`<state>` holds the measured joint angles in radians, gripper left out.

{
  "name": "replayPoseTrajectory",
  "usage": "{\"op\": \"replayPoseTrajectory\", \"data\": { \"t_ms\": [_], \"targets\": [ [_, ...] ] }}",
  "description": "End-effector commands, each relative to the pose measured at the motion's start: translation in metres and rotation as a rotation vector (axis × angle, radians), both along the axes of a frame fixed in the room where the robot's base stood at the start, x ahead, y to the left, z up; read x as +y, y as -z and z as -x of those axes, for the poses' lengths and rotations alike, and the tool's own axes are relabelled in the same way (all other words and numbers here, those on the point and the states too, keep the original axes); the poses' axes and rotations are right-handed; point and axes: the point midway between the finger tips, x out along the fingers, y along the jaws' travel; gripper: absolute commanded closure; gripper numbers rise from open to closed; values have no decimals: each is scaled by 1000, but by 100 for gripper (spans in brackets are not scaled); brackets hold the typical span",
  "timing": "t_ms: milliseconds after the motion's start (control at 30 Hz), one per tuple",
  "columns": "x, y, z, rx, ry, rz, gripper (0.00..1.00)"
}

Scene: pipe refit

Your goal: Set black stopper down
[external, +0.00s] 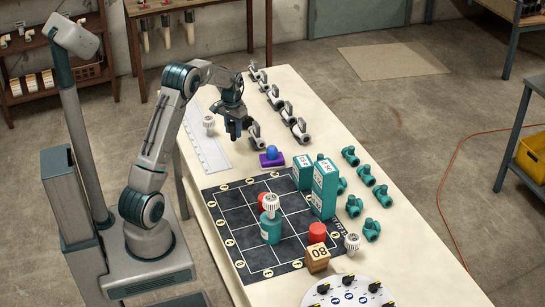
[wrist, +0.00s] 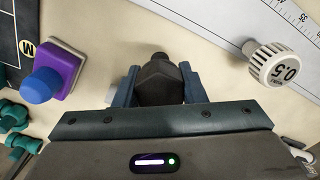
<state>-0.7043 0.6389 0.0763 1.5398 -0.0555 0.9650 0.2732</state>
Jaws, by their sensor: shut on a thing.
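The black stopper (wrist: 160,80) is between the two fingers of my gripper (wrist: 158,88) in the wrist view, and the fingers are shut on it. Its dark faceted top faces the camera. In the external view my gripper (external: 234,136) is low over the table's far part, near the ruler. The stopper is hard to make out there. I cannot tell whether its underside touches the tabletop (external: 229,170).
A purple block with a blue knob (external: 271,157) stands close by, also in the wrist view (wrist: 50,80). Grey valves (external: 287,110) line the far right.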

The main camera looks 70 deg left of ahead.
Motion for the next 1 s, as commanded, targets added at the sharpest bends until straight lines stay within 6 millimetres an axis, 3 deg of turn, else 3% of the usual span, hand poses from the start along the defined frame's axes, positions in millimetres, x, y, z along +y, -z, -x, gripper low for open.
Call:
{"op": "replayPoseTrajectory", "data": {
  "t_ms": [167, 400, 767, 800, 833, 1000],
  "targets": [
    [2, 11, 1, 2, 1, 2, 85],
    [2, 41, 1, 1, 1, 1, 85],
    [2, 47, 0, 0, 1, 0, 85],
    [2, 45, 0, 0, 1, 0, 52],
    [2, 45, 0, 0, 1, 0, 44],
    [2, 45, 0, 0, 1, 0, 41]
  ]
}}
